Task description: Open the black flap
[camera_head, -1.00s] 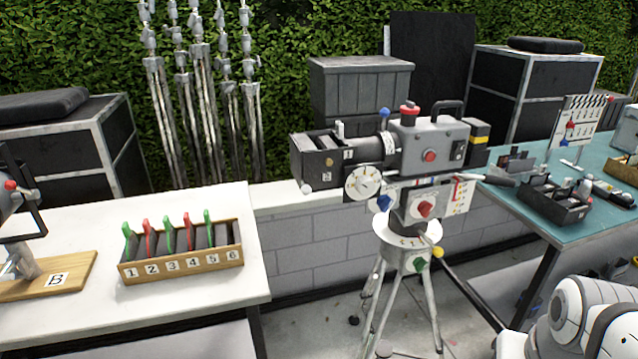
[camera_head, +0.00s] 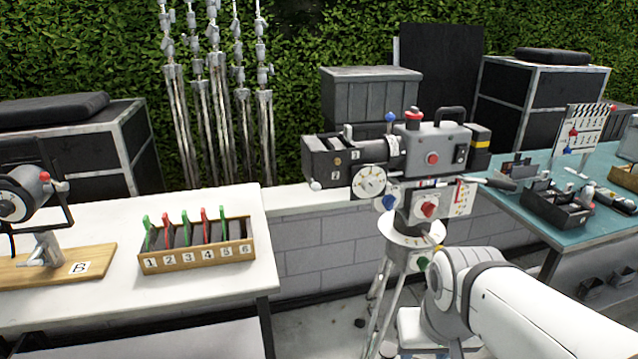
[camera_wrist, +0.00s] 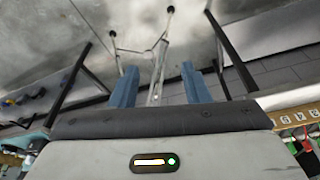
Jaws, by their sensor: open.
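A grey film camera (camera_head: 430,145) stands on a tripod (camera_head: 385,290) in the middle of the head view. A black box (camera_head: 320,160) with small number labels is at its left front end. Dark plates show at the top of this box, but I cannot tell which is the black flap or how far it is open. My gripper (camera_wrist: 160,82) shows in the wrist view as two blue fingers, spread apart with nothing held between them. The tripod legs (camera_wrist: 158,65) show beyond the fingers. My gripper is out of sight in the head view.
A white table (camera_head: 200,290) at left holds a numbered wooden rack (camera_head: 195,262) and a lamp on a wooden base (camera_head: 50,268). A teal table (camera_head: 590,215) at right holds a black tray (camera_head: 556,207) and a clapperboard (camera_head: 583,132). Bare floor lies around the tripod.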

